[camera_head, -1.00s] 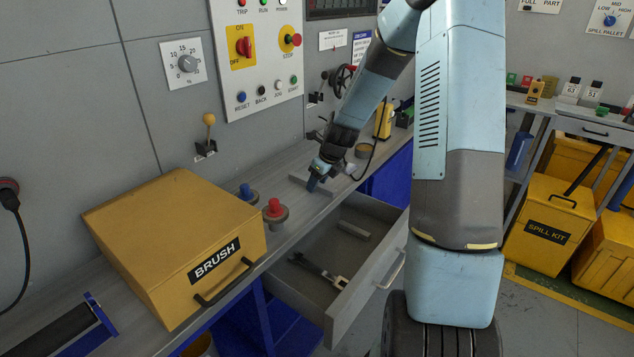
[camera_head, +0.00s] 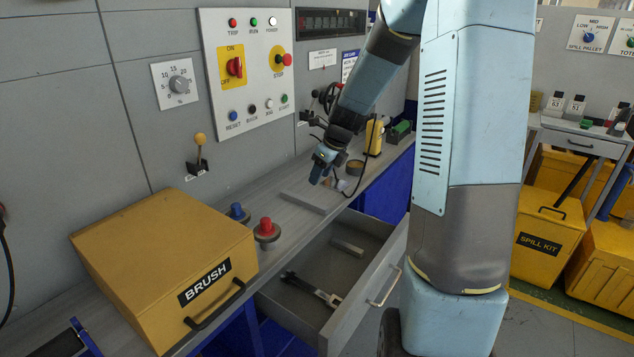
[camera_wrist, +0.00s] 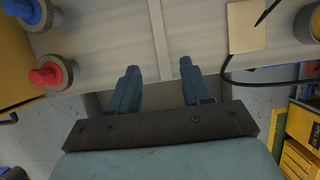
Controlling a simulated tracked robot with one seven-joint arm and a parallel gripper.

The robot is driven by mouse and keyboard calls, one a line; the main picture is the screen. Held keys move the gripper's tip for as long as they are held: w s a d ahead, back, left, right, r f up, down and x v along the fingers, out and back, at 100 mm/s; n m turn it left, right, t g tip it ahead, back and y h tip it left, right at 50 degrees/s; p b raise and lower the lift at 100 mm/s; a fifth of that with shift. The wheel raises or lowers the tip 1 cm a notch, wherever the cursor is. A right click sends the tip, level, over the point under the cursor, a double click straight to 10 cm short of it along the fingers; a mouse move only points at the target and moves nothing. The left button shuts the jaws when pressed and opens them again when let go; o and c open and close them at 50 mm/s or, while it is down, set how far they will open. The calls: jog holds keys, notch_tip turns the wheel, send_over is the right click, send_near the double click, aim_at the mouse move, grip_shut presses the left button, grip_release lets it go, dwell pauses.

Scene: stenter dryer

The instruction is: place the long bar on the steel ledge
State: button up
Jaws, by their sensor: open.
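The long bar (camera_head: 302,202) is a grey bar lying flat on the steel ledge (camera_head: 262,192), the grey surface running along the wall. In the wrist view the bar (camera_wrist: 158,38) is a narrow pale strip pointing away between my fingers, and its near end lies close to the ledge's front edge.
A yellow BRUSH box (camera_head: 165,265) stands at the left of the ledge, with blue (camera_head: 237,212) and red (camera_head: 266,229) knobs beside it. Below, an open drawer (camera_head: 372,280) holds a shorter grey bar (camera_head: 347,247) and a wrench-like tool (camera_head: 312,289). A cable hangs near my gripper.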

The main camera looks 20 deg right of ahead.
jog(key=s+a+r+n+h, duration=0.2)
jog(key=s+a+r+n, duration=0.2)
jog(key=s+r+n, duration=1)
jog(key=s+r+n+t, duration=0.1)
jog(key=s+n, duration=0.6)
jog(key=s, duration=0.1)
jog(key=s+r+n, duration=0.2)
jog(key=s+n, duration=0.5)
jog(key=s, duration=0.2)
jog(key=shift+s+r+n+t+h, duration=0.3)
jog(key=shift+n+t+h, duration=0.1)
jog(key=shift+c, duration=0.3)
